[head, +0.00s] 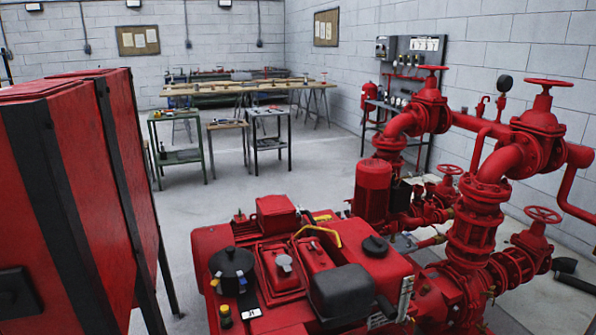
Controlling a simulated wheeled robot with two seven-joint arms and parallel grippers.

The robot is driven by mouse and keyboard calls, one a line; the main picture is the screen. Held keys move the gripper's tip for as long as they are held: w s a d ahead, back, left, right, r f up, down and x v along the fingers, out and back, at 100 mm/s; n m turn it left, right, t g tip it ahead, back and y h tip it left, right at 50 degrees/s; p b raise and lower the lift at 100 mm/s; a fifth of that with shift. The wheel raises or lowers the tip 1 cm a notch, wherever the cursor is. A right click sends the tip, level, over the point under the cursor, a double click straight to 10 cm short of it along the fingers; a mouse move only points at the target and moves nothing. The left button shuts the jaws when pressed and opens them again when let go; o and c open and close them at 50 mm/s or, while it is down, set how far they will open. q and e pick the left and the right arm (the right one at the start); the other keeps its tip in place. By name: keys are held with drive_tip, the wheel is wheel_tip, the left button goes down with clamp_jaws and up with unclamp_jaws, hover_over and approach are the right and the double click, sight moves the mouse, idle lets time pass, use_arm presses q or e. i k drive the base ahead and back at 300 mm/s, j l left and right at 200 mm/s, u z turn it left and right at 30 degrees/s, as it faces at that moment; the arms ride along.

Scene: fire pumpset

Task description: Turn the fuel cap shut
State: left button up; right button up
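The red engine of the pumpset (262,218) stands low in the middle of the head view. A round black cap (375,246) sits on its red top at the right, behind a black box-shaped cover (342,291). It looks like a fuel cap, but I see no label, and I cannot tell whether it is fully shut. A smaller grey cap (284,263) sits on a red housing near the middle. A larger black round part (232,264) is at the engine's left. Neither of my grippers is in view.
Red pipes and valves with handwheels (540,125) crowd the right side. A tall red cabinet with black bands (125,160) blocks the left. Small work tables (268,112) stand behind on open grey floor (300,180). A yellow curved handle (318,230) rises from the engine top.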

sight(374, 245)
drive_tip(key=i+j, duration=0.15)
drive_tip(key=j, duration=0.2)
drive_tip(key=i+j, duration=0.2)
drive_tip(key=j+z, duration=0.1)
drive_tip(key=z, duration=1.6)
